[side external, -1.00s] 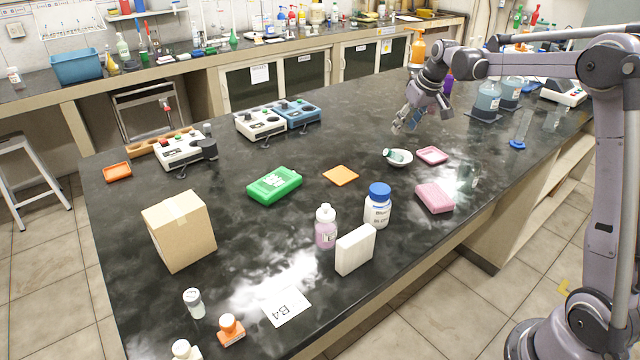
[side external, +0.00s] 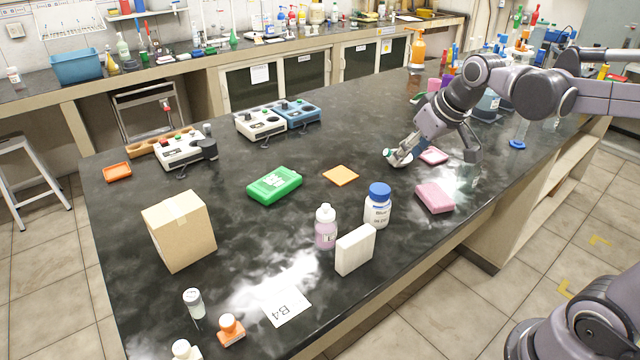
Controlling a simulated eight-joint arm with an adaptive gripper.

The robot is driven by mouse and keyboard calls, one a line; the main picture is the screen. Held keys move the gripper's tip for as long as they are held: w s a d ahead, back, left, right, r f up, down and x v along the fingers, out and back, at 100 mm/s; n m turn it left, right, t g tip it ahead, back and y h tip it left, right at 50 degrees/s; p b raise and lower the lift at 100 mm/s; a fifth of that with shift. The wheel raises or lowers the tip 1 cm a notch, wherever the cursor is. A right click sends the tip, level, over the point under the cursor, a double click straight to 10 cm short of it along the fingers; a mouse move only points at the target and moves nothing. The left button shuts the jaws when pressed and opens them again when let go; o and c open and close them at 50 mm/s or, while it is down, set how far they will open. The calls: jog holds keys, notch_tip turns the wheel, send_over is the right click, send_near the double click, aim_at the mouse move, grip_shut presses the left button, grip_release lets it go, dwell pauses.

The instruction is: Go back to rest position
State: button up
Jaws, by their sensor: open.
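My gripper (side external: 433,158) is open and empty, low over the right part of the dark bench in the side external view. I cannot tell whether either finger touches anything.
A pink block (side external: 435,198) lies just in front of my gripper. A blue-capped white jar (side external: 377,208), a pink bottle (side external: 325,230) and a white box (side external: 355,249) stand nearer. An orange square (side external: 341,175) lies left. Glassware stands behind on the right.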

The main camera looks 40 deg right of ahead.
jog(key=s+a+f+t, duration=0.1)
jog(key=s+a+f, duration=0.5)
jog(key=s, duration=0.4)
jog(key=shift+s+a+n+y, duration=0.15)
jog(key=shift+a+n+y, duration=0.15)
jog(key=shift+n, duration=0.1)
jog(key=shift+o, duration=0.5)
